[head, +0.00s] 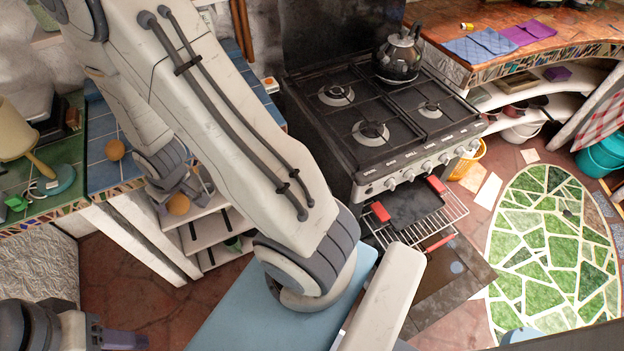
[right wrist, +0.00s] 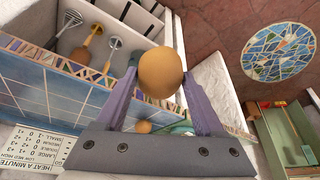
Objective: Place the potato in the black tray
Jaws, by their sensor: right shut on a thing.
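My right gripper (head: 182,196) is shut on a round, orange-brown potato (head: 179,204), held past the counter's edge in the head view. The right wrist view shows the potato (right wrist: 160,73) between the purple fingertips of the same gripper (right wrist: 160,85). A black tray (head: 412,204) with red handles sits on the wire rack of the open oven, below the stove. My left gripper (head: 124,340) shows only partly at the bottom left, and its opening cannot be judged.
Another round, orange-brown thing (head: 115,150) lies on the blue tiled counter (head: 98,175). Shelves (head: 205,225) stand beside this counter. The stove (head: 385,110) carries a dark kettle (head: 398,58). The oven door (head: 455,285) hangs open. A green mosaic (head: 550,240) lies on the floor at right.

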